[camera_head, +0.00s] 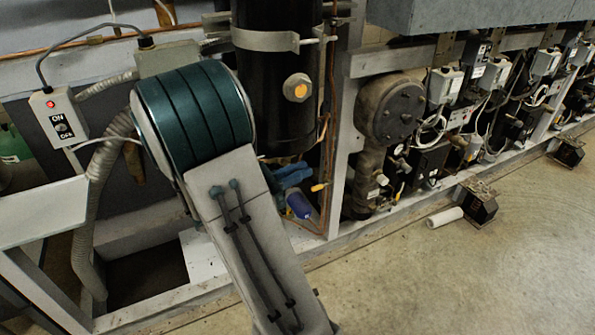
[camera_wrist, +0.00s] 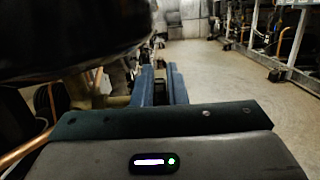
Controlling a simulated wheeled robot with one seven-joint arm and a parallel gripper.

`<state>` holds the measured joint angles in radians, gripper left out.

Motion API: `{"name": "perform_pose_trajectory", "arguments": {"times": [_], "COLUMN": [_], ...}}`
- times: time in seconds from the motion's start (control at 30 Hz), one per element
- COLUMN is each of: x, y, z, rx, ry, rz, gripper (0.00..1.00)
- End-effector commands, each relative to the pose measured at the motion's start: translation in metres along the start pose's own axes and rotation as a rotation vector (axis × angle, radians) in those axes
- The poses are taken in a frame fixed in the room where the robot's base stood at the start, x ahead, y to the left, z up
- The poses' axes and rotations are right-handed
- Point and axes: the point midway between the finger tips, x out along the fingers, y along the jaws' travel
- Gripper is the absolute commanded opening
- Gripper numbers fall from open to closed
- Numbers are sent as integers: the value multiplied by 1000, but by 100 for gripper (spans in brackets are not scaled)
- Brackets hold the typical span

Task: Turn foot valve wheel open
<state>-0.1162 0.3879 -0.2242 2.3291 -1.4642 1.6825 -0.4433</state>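My gripper (camera_wrist: 161,70) shows in the wrist view as two blue fingers pointing away from the camera, with a narrow dark gap between them. It looks open, and I cannot make out anything held in the gap. In the head view, blue shapes under the black vessel (camera_head: 276,90) look like the same fingers (camera_head: 290,175), partly hidden behind my arm. I cannot clearly pick out the foot valve wheel in either view. A small yellow-tipped handle (camera_head: 320,187) sits just right of the blue shapes, near the copper pipe.
The black vessel (camera_wrist: 70,40) hangs close over my gripper in the wrist view. A copper pipe (camera_wrist: 22,150) runs at the left. A blue-violet cylinder (camera_head: 298,205) and the frame post (camera_head: 341,150) stand close by. Concrete floor (camera_head: 480,270) is open at the right.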

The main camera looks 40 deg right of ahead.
Motion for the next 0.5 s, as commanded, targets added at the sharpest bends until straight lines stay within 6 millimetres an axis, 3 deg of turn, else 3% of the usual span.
{"name": "perform_pose_trajectory", "arguments": {"times": [0.07, 0.37, 0.5], "x": [0, -1, -14], "y": [0, 0, 1], "z": [0, 0, 1], "rx": [-1, 0, 0], "ry": [0, 1, 1], "rz": [0, 1, 4], "gripper": [32, 32, 32]}}
